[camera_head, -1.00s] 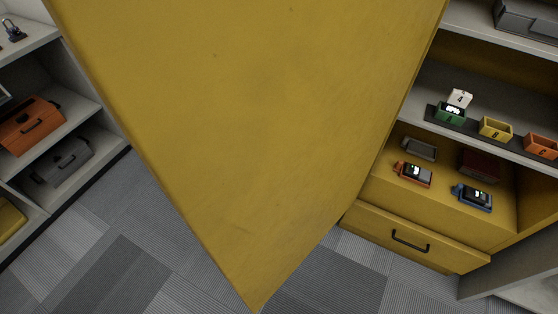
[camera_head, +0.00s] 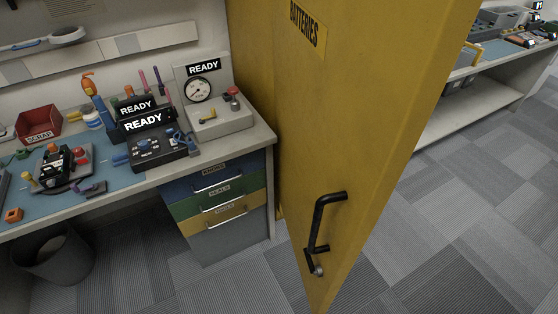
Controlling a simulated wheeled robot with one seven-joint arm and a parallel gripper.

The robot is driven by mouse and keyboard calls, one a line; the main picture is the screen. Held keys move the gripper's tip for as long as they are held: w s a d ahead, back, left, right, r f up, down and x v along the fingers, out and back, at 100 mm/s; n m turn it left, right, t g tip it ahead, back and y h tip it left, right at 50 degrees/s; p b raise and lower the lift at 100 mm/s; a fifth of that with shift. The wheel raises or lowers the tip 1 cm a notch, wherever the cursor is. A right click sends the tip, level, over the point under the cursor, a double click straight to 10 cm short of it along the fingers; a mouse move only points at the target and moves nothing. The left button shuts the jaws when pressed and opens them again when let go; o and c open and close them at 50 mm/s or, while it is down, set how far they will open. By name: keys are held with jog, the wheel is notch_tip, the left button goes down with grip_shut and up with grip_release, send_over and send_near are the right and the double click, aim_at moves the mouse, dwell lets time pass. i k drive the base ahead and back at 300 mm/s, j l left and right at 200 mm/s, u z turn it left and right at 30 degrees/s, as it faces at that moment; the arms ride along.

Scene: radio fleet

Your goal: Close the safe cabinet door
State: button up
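The yellow safe cabinet door (camera_head: 365,130) stands open and fills the middle of the head view. Its outer face shows, with a "BATTERIES" label (camera_head: 307,27) near the top. A black bar handle (camera_head: 319,228) is on the lower part of the door, with a small grey lock or knob (camera_head: 318,270) just below it. My gripper is not in view, and nothing is seen touching the door or the handle.
A workbench (camera_head: 262,137) with a drawer unit (camera_head: 222,205) stands left of the door, bearing gauges and "READY" signs. A dark waste bin (camera_head: 54,255) is under it. Another bench (camera_head: 470,95) is behind right. Grey carpet floor (camera_head: 450,220) is clear at right.

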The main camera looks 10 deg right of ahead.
aim_at(358, 84)
jog(key=j+u, duration=0.1)
jog(key=j, duration=0.25)
jog(key=i+j+u, duration=0.1)
jog(key=j, duration=0.2)
jog(key=i+j+u, duration=0.1)
jog(key=j, duration=0.25)
jog(key=i+j+u, duration=0.1)
jog(key=j, duration=0.2)
jog(key=i, duration=0.05)
